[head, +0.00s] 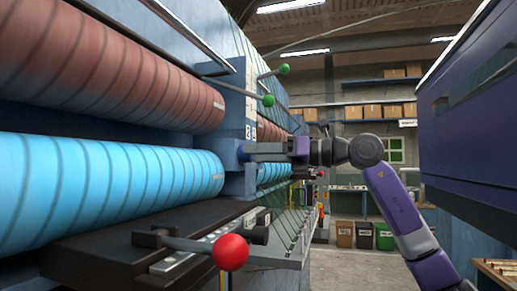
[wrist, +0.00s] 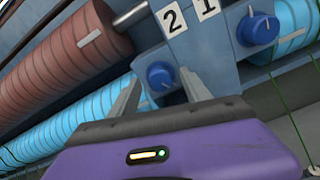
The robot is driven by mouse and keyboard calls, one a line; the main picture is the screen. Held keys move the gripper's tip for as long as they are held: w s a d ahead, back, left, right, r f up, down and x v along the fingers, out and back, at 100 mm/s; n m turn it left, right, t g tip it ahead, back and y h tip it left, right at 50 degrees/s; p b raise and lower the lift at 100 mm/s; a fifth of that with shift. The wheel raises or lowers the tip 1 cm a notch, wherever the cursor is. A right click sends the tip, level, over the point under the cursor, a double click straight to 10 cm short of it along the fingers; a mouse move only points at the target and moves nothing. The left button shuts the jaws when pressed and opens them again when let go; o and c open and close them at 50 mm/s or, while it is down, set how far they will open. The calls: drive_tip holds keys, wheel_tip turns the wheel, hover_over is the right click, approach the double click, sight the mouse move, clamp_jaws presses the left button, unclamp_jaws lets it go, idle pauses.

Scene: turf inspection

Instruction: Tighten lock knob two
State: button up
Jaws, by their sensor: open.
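Lock knob two (wrist: 160,75) is a blue round knob with a pale mark, on the blue-grey machine block below the "2" label (wrist: 171,20). My gripper (wrist: 158,82) is open, with one grey finger on each side of this knob in the wrist view. The fingers look apart from the knob; how deep they reach around it is unclear.
A red-brown roller (head: 120,70) and a light-blue roller (head: 110,185) run along the left. A red-balled lever (head: 230,252) stands in front on the dark ledge. Green-balled levers (head: 268,100) stick out above my arm. A purple cabinet (head: 460,150) bounds the right.

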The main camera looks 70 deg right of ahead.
drive_tip(key=shift+w, duration=0.2)
clamp_jaws()
